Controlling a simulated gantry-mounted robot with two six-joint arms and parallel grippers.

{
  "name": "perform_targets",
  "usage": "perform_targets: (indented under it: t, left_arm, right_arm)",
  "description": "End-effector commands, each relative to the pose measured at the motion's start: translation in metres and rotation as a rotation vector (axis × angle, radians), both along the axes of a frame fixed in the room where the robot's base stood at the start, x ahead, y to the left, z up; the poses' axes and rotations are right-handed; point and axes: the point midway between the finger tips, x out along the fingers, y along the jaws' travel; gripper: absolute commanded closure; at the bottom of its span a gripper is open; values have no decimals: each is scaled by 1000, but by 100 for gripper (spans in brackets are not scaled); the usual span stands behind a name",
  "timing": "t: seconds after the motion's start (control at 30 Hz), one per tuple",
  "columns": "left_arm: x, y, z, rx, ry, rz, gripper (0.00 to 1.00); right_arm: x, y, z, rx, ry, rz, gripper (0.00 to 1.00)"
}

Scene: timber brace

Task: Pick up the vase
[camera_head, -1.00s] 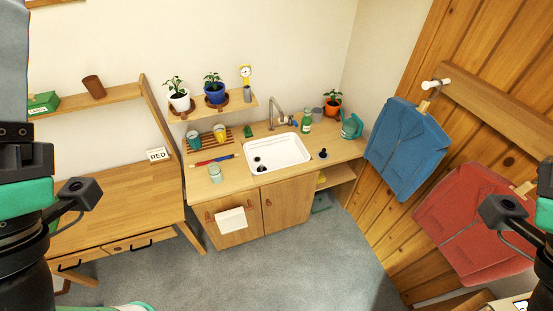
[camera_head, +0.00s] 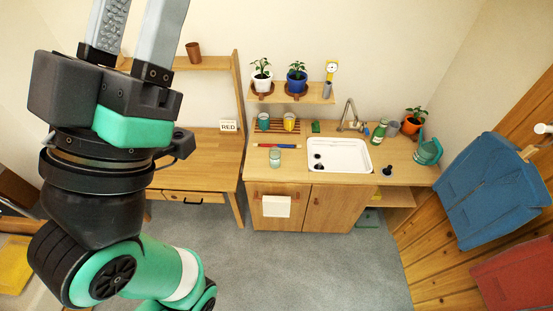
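A brown tapered vessel (camera_head: 193,52), which may be the vase, stands upright on the wall shelf above the desk. A small grey vessel (camera_head: 327,89) stands at the right end of the plant shelf; I cannot tell for sure which one is the vase. My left gripper (camera_head: 137,22) is large in the left foreground, fingers pointing up, with a gap between them and nothing seen in it. Its tips run out past the top edge. It appears left of the brown vessel and hides part of the shelf. My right gripper is out of view.
The wooden desk (camera_head: 198,151) carries a RED sign (camera_head: 228,127). The counter holds a sink (camera_head: 338,155), a glass jar (camera_head: 274,156), a green bottle (camera_head: 379,131) and a teal watering can (camera_head: 428,152). The grey floor is clear.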

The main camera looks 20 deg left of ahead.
Motion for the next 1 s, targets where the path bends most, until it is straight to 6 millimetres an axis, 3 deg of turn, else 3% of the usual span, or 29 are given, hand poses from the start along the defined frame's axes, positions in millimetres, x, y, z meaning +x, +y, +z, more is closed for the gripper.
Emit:
perform_targets:
  t: [0.4, 0.7, 1.0]
  left_arm:
    - [0, 0, 0, 0, 0, 0, 50]
    - [0, 0, 0, 0, 0, 0, 0]
    - [0, 0, 0, -20, 0, -21, 0]
  right_arm:
    - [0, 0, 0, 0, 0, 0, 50]
    - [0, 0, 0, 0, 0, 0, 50]
    - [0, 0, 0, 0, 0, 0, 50]
